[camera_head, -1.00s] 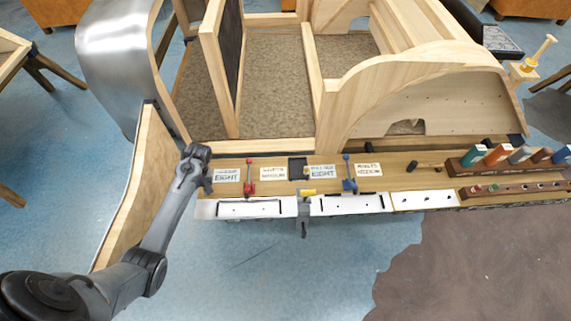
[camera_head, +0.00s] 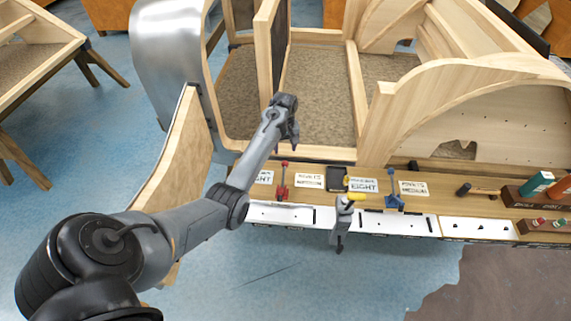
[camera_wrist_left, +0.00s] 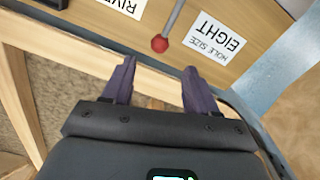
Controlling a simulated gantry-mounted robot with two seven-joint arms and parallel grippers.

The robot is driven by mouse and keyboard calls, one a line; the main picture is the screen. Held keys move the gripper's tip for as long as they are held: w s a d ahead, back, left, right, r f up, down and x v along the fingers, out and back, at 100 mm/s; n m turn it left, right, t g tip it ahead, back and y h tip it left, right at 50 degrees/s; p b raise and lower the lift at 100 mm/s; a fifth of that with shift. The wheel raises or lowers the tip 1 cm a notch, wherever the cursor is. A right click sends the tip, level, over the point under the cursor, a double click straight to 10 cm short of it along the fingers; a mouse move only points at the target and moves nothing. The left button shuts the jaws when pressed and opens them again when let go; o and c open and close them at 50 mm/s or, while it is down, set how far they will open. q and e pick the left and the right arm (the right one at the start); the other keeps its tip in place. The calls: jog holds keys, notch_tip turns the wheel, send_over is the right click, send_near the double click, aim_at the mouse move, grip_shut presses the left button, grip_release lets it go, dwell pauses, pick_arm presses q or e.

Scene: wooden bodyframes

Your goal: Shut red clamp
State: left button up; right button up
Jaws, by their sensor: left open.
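The red clamp (camera_head: 282,184) stands upright on the wooden bench strip, between two white label cards. In the left wrist view, a red ball knob (camera_wrist_left: 159,44) on a grey rod lies just beyond the fingertips; the rest of the clamp is outside that view. My left gripper (camera_head: 290,135) is open and empty above and behind the red clamp, close to the top of its handle in the head view. In the left wrist view its two fingers (camera_wrist_left: 158,72) are spread apart, with the knob ahead of the gap between them. My right gripper is not in view.
A blue clamp (camera_head: 393,196) and a grey tool with a yellow part (camera_head: 343,212) stand to the right along the bench. White plates (camera_head: 280,215) line its front edge. The wooden bodyframe (camera_head: 312,154) rises behind, with a vertical panel near my left arm.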

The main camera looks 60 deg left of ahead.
aim_at(285, 162)
pick_arm(q)
notch_tip(285, 162, down, 9)
jog(key=shift+f+b, duration=0.1)
jog(key=shift+b, duration=0.9)
grip_shut()
